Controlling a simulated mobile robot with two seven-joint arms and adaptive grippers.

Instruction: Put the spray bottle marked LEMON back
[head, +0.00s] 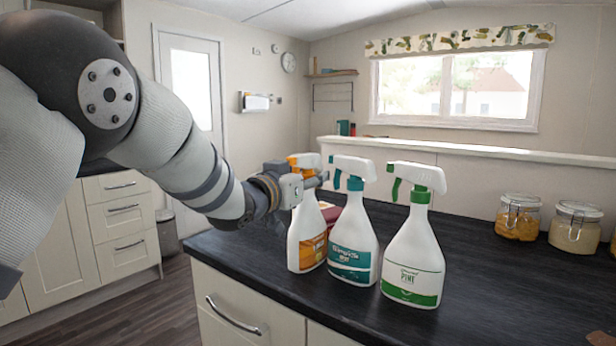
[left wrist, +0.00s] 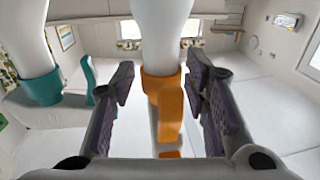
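A white spray bottle with an orange collar and orange label (head: 306,244) stands upright on the dark counter, leftmost of three; its lettering is too small to read. My left gripper (head: 312,180) is at its neck. In the left wrist view the orange collar and trigger (left wrist: 163,100) are between the two fingers (left wrist: 163,85), with a gap on each side. The fingers are open. A teal-collared bottle (head: 352,238) stands beside it, its label not clearly readable. A green-collared bottle marked PINE (head: 414,250) stands at the right. My right gripper is not in view.
A dark red object (head: 330,213) is partly hidden behind the bottles. Two glass jars (head: 518,217) (head: 575,227) stand at the back right of the counter (head: 500,285). A raised ledge (head: 470,151) runs behind.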

